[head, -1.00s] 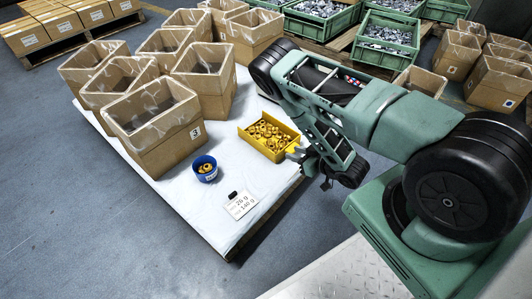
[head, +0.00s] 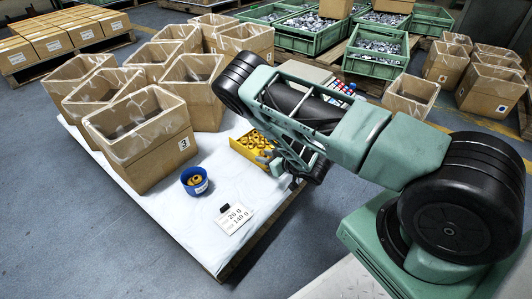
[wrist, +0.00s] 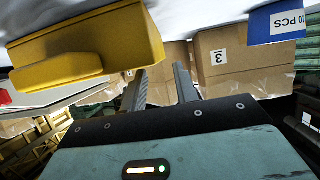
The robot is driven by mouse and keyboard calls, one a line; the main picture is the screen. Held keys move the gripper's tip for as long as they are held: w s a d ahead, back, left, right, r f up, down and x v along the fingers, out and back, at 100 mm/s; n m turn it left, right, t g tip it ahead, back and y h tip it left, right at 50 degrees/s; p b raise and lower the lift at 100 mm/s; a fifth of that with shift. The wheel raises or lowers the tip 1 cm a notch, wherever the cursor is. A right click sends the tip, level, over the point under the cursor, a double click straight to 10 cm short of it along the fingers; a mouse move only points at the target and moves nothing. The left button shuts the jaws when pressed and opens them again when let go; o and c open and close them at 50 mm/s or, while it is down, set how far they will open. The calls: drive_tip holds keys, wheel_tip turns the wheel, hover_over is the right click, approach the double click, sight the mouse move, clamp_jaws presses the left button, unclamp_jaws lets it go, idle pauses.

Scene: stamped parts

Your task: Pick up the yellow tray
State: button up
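The yellow tray (head: 242,149) stands on the white-covered pallet and holds several brass-coloured parts. In the head view, my arm covers its right part. My gripper (head: 268,160) is at the tray's right side, overlapping its near right corner in the picture. In the wrist view, the tray (wrist: 95,42) fills the upper left and its end overlaps the left finger. My gripper (wrist: 160,78) shows its two fingers apart, with cardboard boxes visible through the gap and nothing held. I cannot tell whether a finger touches the tray.
A blue cup (head: 195,181) with a few parts stands left of the tray. A white label card (head: 234,218) lies in front. Lined cardboard boxes (head: 150,150) crowd the pallet's back and left. Green crates (head: 375,65) stand behind.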

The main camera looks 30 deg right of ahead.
drive_tip(key=b+x, duration=0.3)
drive_tip(key=x, duration=0.1)
drive_tip(key=shift+a+f, duration=0.1)
drive_tip(key=shift+f, duration=0.15)
drive_tip(key=shift+w, duration=0.3)
drive_tip(key=shift+r, duration=0.1)
clamp_jaws()
idle(0.9)
